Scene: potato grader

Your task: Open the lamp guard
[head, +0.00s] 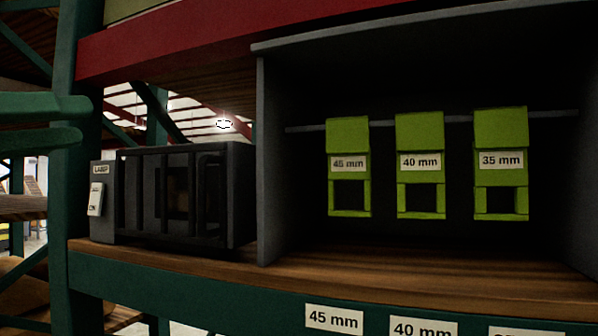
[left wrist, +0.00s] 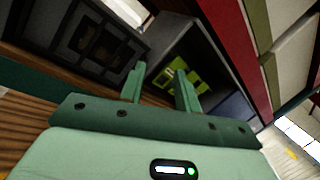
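The lamp guard (head: 140,195) is a dark barred front on a black box at the left of the wooden shelf. Its bars stand across the box's front, and a loop-shaped bar shows near its right side. A grey unit (head: 102,225) marked LAMP, with a white switch, adjoins it on the left. The barred box also shows at the upper left of the left wrist view (left wrist: 80,48). My left gripper (head: 84,121) is at the left edge, up and left of the guard. Its two green fingers are apart with nothing between them (left wrist: 158,78). My right gripper is out of view.
A grey-walled bay (head: 262,160) right of the guard holds three lime-green pieces on a rail, labelled 45 mm, 40 mm (head: 420,130) and 35 mm. A green rack post (head: 82,180) stands beside my left gripper. A red beam (head: 190,45) runs above.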

